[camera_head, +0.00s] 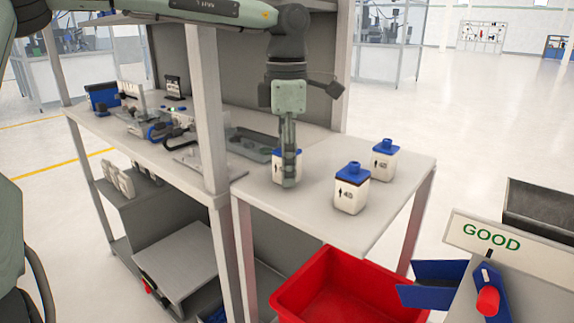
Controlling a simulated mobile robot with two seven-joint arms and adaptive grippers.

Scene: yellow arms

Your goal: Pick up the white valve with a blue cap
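Three white valves with blue caps stand upright on a small grey side table (330,225). One valve (276,171) is at the left, partly hidden by my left gripper. A second valve (350,194) is at the front, with a dark band under its cap and dark marks on its side. A third valve (383,164) is at the back right. My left gripper (289,184) points straight down at the left valve, its fingers overlapping it in the picture. The fingers are seen edge-on, so their opening and any contact are hidden. My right gripper is out of view.
A red bin (345,290) stands below the table's front edge. At the right are a "GOOD" sign (490,238) and a blue tray (440,272). A workbench with a grey tray (255,145) and tools adjoins at the left, with an upright post (208,100).

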